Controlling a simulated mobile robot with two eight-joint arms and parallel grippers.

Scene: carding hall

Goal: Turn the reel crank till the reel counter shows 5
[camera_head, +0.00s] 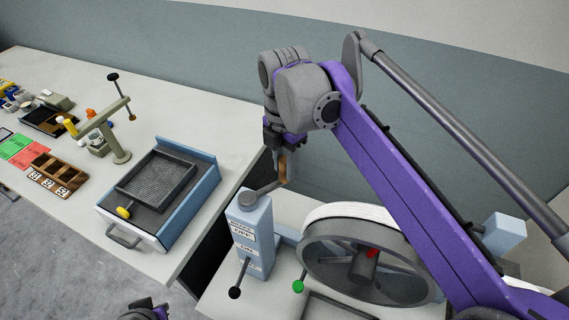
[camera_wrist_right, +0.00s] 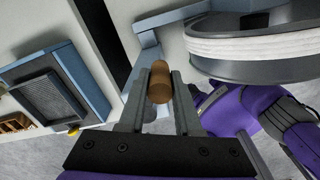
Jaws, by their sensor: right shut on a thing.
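The reel (camera_head: 330,262) is a large grey wheel with a white band around its rim; it also shows in the right wrist view (camera_wrist_right: 262,45). A blue-grey post (camera_head: 262,222) stands left of it, with a grey crank arm (camera_head: 261,194) on top and a brown crank handle (camera_head: 283,168) at its end. My right gripper (camera_head: 284,178) is shut on this handle, which sits between the fingers in the right wrist view (camera_wrist_right: 159,84). White labels are on the post's face; I cannot read a counter number. Part of my left gripper (camera_head: 147,307) shows at the bottom edge.
A black-knobbed lever (camera_head: 236,291) and a green knob (camera_head: 298,286) are in front of the post. A bench (camera_head: 215,118) on the left holds a blue carding tray (camera_head: 200,190), a tan stand (camera_head: 119,145) and a brown compartment box (camera_head: 57,176). A gap separates the bench from the reel table.

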